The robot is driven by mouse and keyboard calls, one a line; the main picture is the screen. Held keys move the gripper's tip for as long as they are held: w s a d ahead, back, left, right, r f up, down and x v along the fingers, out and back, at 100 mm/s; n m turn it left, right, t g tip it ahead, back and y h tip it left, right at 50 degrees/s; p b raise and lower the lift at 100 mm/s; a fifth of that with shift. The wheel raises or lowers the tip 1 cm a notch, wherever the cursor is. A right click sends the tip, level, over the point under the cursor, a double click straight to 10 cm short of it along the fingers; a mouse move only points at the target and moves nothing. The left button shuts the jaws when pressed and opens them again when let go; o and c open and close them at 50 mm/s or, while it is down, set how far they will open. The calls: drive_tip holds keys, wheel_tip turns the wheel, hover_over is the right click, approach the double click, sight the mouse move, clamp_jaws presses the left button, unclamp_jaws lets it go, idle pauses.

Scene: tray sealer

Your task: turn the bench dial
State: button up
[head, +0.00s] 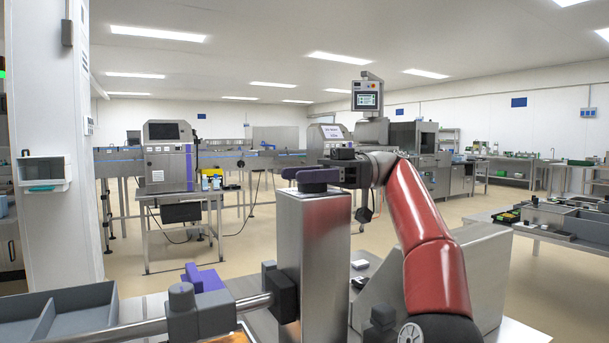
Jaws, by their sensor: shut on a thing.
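The bench dial (312,188) is a dark, purplish knob on the flat top of an upright steel column in the middle foreground. My red arm comes up from the lower right and bends left to the column's top. My gripper (325,170) lies about level at the dial, coming from the right, and is shut on it. The fingers and wrist hide part of the knob, and the exact contact is too small to make out. No pointer or scale marks on the dial can be read.
A steel rod with dark clamp blocks (200,316) and a purple part (205,277) runs left of the column. A grey divided tray (60,312) is at lower left. A slanted steel panel (480,262) stands right, behind my arm. Open floor lies beyond the bench.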

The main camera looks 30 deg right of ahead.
drive_tip(key=shift+f+n+g, duration=0.1)
drive_tip(key=shift+n+g, duration=0.3)
drive_tip(key=shift+g, duration=0.2)
drive_tip(key=o, duration=1)
drive_tip(key=shift+a, duration=0.1)
drive_tip(key=shift+w+m+t+h, duration=0.15)
drive_tip(key=shift+m+t, duration=0.75)
drive_tip(key=shift+t, duration=0.5)
drive_tip(key=shift+w+m+t+h, duration=0.15)
drive_tip(key=shift+m+t, duration=0.75)
drive_tip(key=shift+t, duration=0.5)
drive_tip(key=shift+m+t+h, duration=0.4)
drive_tip(key=shift+m+t, duration=0.5)
drive_tip(key=shift+t, duration=0.4)
